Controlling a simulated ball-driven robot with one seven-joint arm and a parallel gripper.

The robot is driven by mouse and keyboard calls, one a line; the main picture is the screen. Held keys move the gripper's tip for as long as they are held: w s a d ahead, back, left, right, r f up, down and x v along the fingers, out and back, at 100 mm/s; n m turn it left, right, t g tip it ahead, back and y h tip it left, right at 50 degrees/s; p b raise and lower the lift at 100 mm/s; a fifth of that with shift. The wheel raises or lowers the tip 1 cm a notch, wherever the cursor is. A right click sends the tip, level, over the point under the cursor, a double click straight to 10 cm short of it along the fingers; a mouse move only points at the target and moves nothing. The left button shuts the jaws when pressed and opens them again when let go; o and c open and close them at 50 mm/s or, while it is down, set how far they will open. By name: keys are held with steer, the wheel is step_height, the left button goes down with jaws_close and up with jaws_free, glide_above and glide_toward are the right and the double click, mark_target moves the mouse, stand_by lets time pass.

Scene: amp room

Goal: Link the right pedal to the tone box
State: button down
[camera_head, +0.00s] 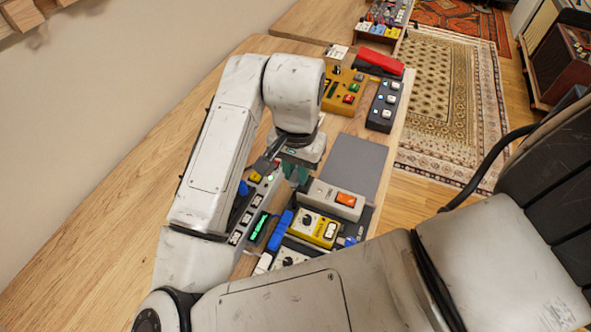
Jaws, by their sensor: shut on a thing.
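My gripper (296,174) points down over the cluster of pedals, its teal fingertips just behind the grey pedal. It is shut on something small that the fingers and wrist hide. A light grey pedal with an orange switch (328,199) sits right of the fingertips. A yellow pedal (313,228) with a black knob lies in front of it. A long grey unit (246,212) with a row of buttons and a green-lit display lies to the left, partly under my wrist. I cannot tell which is the right pedal or the tone box.
A blue block (281,230) stands left of the yellow pedal. A bare dark grey pad (354,165) lies right of my gripper. Behind are a mustard box (344,91), a dark pedal (384,105) and a red item (379,62). The wooden table (120,190) is clear on the left.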

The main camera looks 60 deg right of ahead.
steer(key=shift+a+f+b, duration=0.15)
steer(key=shift+f+b, duration=0.95)
steer(key=shift+f, duration=0.15)
steer(key=b, duration=0.4)
glide_above(296, 206)
steer(key=shift+w+d+f, duration=0.1)
steer(key=shift+d+f, duration=0.05)
steer(key=shift+f, duration=1)
steer(key=shift+w+d+f, duration=0.1)
steer(key=shift+d+f, duration=0.05)
steer(key=shift+f, duration=0.95)
steer(key=shift+f+b, duration=0.4)
steer(key=shift+f, duration=0.6)
steer(key=c, duration=0.5)
jaws_free()
steer(key=shift+c, duration=0.2)
steer(key=shift+r+p, duration=3.1)
steer(key=shift+r, duration=0.45)
